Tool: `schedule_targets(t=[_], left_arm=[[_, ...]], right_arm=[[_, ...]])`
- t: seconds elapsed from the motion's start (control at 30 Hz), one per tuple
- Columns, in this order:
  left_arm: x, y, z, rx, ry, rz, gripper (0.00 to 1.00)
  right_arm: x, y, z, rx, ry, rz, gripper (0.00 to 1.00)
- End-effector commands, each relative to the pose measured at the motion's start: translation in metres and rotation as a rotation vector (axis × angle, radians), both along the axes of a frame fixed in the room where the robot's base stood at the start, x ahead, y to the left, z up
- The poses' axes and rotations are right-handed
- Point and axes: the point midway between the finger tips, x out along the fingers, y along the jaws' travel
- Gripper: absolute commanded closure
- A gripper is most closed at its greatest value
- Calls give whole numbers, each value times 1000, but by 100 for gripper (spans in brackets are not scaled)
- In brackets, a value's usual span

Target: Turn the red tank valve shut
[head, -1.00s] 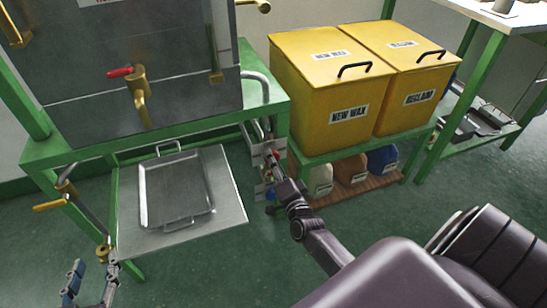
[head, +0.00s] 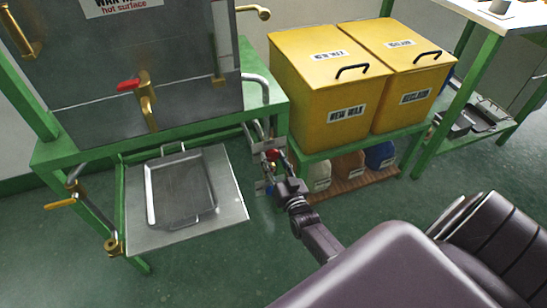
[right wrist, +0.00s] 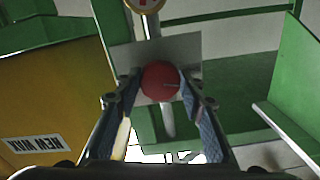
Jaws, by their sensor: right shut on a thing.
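A round red valve knob (head: 271,154) is on the pipework beside the tank stand's right leg. In the right wrist view the red knob (right wrist: 160,81) sits between the two fingertips of my right gripper (right wrist: 160,90), in front of a grey plate. My right gripper (head: 277,168) is shut on this knob, and its fingers partly hide the pipework in the head view. The grey tank (head: 85,120) also has a brass tap with a red lever (head: 128,85) on its front, apart from my gripper. My left gripper is not in view.
A metal tray (head: 148,205) lies on a shelf under the tank. Yellow NEW WAX (head: 310,100) and neighbouring (head: 420,75) bins stand on a green stand at right, with several containers below. A yellow-handled valve (head: 60,204) is at lower left. Green floor is open in front.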

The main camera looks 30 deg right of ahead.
Motion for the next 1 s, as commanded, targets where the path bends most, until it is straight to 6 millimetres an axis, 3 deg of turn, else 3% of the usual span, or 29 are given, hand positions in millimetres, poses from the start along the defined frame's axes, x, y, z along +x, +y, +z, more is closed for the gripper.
schedule_targets(t=[0.4,0.97,1.0], left_arm=[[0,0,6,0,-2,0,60],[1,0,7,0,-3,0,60],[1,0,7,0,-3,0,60]], right_arm=[[-1,1,-2,-194,52,2,88],[-1,1,-3,-227,60,2,88],[-1,1,-3,-227,60,2,63]])
